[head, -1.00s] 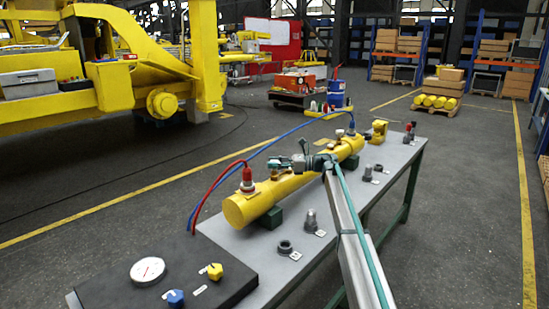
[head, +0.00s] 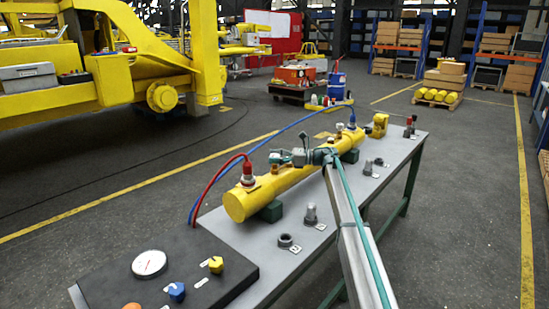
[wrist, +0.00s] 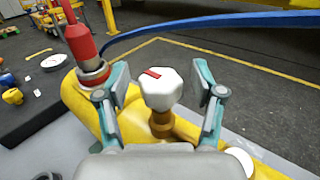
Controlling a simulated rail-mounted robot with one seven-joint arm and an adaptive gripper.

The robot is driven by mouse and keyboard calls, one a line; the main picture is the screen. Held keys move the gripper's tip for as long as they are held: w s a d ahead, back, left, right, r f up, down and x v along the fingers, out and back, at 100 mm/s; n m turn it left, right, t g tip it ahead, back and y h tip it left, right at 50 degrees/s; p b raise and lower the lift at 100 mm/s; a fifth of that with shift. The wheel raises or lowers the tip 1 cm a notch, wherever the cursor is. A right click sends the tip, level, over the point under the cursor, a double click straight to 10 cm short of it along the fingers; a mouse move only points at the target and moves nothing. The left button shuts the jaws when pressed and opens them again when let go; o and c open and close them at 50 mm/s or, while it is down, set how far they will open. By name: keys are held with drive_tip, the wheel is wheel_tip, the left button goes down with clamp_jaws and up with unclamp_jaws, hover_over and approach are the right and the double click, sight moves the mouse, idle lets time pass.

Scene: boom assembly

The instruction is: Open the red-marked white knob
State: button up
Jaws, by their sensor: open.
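The white faceted knob (wrist: 162,90) with a red mark on top is in the middle of the wrist view. It sits on a brass stem (wrist: 162,124) on the yellow cylinder (wrist: 78,98). My gripper (wrist: 162,80) is open, with one finger on each side of the knob and a visible gap on both sides. In the head view my gripper (head: 298,157) is over the middle of the yellow cylinder (head: 285,183). I cannot make out the knob clearly there.
A red hose fitting (wrist: 80,44) stands close to the left finger, and a blue hose (wrist: 220,20) passes behind. The grey bench (head: 340,206) carries several small metal parts. A black panel (head: 110,280) with a gauge (head: 149,263) and coloured knobs is at the near left.

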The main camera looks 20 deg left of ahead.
drive_tip(key=v, duration=0.7)
drive_tip(key=shift+d, duration=0.25)
